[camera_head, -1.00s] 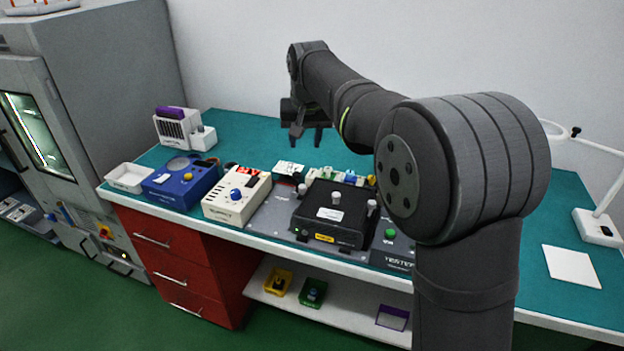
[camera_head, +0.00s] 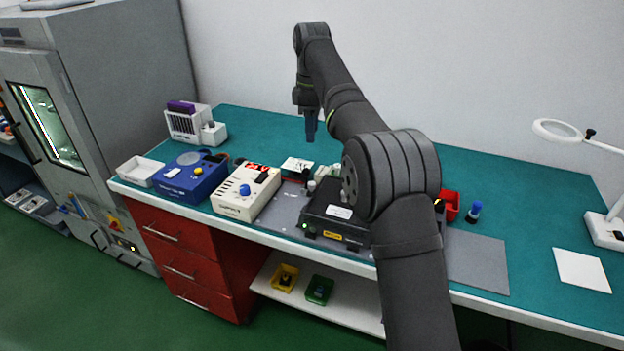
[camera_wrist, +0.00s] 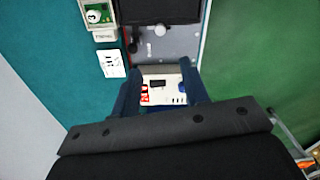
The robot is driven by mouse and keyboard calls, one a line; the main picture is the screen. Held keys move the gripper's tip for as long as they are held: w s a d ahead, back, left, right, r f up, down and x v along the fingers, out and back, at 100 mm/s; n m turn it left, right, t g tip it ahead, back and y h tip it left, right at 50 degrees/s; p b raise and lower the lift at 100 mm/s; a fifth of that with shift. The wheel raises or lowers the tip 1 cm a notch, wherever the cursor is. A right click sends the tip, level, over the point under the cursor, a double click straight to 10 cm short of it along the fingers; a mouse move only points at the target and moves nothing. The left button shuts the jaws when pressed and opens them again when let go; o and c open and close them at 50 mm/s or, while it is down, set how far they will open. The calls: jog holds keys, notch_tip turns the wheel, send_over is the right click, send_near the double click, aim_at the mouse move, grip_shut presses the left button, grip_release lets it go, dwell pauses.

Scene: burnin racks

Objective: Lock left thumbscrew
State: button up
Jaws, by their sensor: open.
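My gripper (camera_head: 310,137) hangs pointing down above the bench, behind and above the unit, apart from the knob. In the wrist view its two fingers (camera_wrist: 162,92) are spread with nothing between them.
A cream supply box (camera_head: 238,200), a blue box (camera_head: 188,181) and a white tray (camera_head: 139,171) stand left of the fixture. A red bin (camera_head: 450,204) and a blue-topped item (camera_head: 474,211) are at right. The teal bench behind is mostly clear.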

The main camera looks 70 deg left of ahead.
aim_at(312, 183)
notch_tip(312, 183, down, 16)
jog(key=shift+f, duration=0.25)
dwell(0.3)
grip_shut()
